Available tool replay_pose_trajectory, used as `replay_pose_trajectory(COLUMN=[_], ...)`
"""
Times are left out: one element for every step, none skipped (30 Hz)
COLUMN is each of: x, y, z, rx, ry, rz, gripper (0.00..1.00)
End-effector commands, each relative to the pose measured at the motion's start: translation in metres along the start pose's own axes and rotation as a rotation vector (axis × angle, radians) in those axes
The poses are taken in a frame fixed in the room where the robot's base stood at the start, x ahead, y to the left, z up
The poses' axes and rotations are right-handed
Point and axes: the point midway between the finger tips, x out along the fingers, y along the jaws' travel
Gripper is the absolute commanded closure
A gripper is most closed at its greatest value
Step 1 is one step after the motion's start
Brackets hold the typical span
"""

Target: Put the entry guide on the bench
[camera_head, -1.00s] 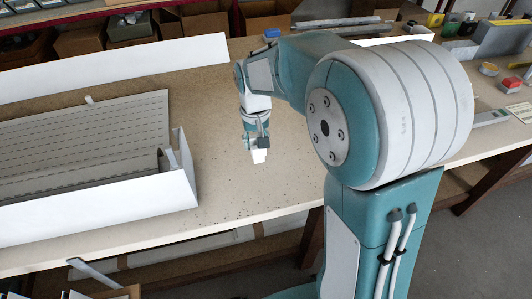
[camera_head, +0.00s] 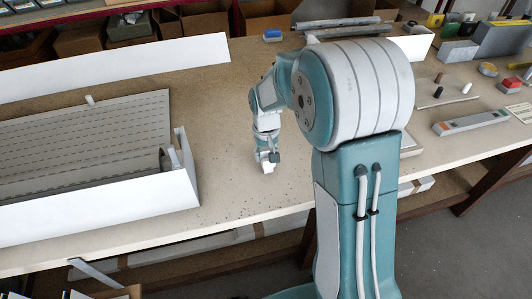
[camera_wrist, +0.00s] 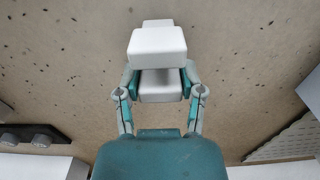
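A small white blocky piece, which looks like the entry guide (camera_wrist: 157,47), sits between the two fingers of my gripper (camera_wrist: 159,82) in the wrist view. The fingers close on it from left and right. In the head view my gripper (camera_head: 267,158) points down over the bench (camera_head: 225,120), with the white entry guide (camera_head: 268,168) at its tip. The guide is over a bare, dark-speckled part of the bench, right of the white shutter box. I cannot tell whether it touches the surface. Part of the guide is hidden by the fingers.
The open white shutter box (camera_head: 90,218) with grey slats (camera_head: 90,125) stands at left. A long white panel (camera_head: 110,68) lies behind it. Cardboard boxes (camera_head: 205,22) stand at the back.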

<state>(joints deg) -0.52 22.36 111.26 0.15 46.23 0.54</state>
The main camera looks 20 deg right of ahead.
Motion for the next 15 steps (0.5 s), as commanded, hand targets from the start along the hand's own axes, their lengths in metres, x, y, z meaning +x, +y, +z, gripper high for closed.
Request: replay_pose_trajectory(x=[0.0001, 0.0001, 0.0001, 0.0000, 0.0000, 0.0000, 0.0000, 0.0000, 0.0000, -0.0001, -0.0001, -0.0001, -0.0002, -0.0007, -0.0023], y=[-0.0001, -0.0001, -0.0001, -0.0001, -0.0001, -0.0001, -0.0001, 0.0000, 0.0001, 0.0001, 0.0001, 0.0001, 0.0001, 0.0000, 0.0000], z=[0.0001, 0.0002, 0.0002, 0.0002, 0.0002, 0.0002, 0.0002, 0.0002, 0.0002, 0.0002, 0.0002, 0.0002, 0.0001, 0.0001, 0.0000], rx=[0.000, 0.000, 0.000, 0.000, 0.000, 0.000, 0.000, 0.000, 0.000, 0.000, 0.000, 0.000, 0.001, 0.000, 0.000], ry=[-0.001, -0.001, -0.001, -0.001, -0.001, -0.001, -0.001, -0.001, -0.001, -0.001, -0.001, -0.001, -0.001, 0.000, 0.000], rz=[0.000, 0.000, 0.000, 0.000, 0.000, 0.000, 0.000, 0.000, 0.000, 0.000, 0.000, 0.000, 0.000, 0.000, 0.000], gripper=[0.28, 0.16, 0.16, 0.16, 0.16, 0.16, 0.16, 0.16, 0.16, 0.16, 0.16, 0.16, 0.16, 0.16, 0.16])
